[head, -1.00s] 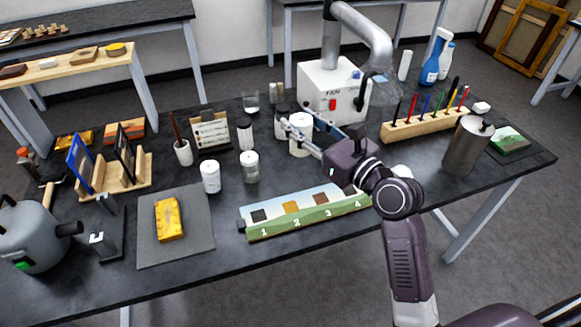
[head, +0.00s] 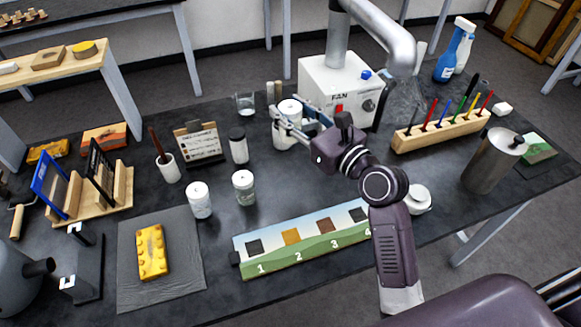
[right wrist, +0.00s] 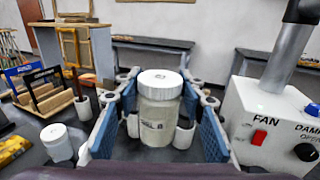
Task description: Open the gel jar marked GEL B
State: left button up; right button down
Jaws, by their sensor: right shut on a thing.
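The gel jar (right wrist: 158,118) is a clear jar with pale contents and a label that seems to read GEL B. Its white lid (right wrist: 160,83) sits on top. In the head view the jar's lid (head: 290,107) shows beside the fan box, with the body partly behind my fingers. My right gripper (head: 289,130) is shut on the jar, its blue-padded fingers on either side of the body, below the lid. The jar looks upright. My left gripper is not in view.
The fan box (head: 312,83) stands close right of the jar. Two white-lidded jars (head: 199,203) (head: 244,190) and a dark-lidded one (head: 238,147) stand to the left. A numbered strip (head: 270,262) lies in front. A white round item (head: 419,197) sits behind my arm.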

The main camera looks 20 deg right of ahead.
jog(key=f, duration=0.2)
jog(key=s+f+b, duration=0.1)
jog(key=f, duration=0.2)
jog(key=shift+s+a, duration=0.15)
jog(key=shift+a, duration=0.05)
jog(key=f+b, duration=0.2)
jog(key=f, duration=0.3)
jog(key=f+b, duration=0.2)
jog(key=f, duration=0.4)
jog(key=shift+w+d+b, duration=0.1)
jog(key=shift+w+b, duration=0.1)
jog(key=shift+b, duration=0.1)
jog(key=shift+w+f, duration=0.1)
jog(key=shift+f, duration=0.35)
jog(key=shift+f, duration=0.15)
jog(key=c, duration=1.3)
grip_release()
jog(key=shift+o, duration=0.3)
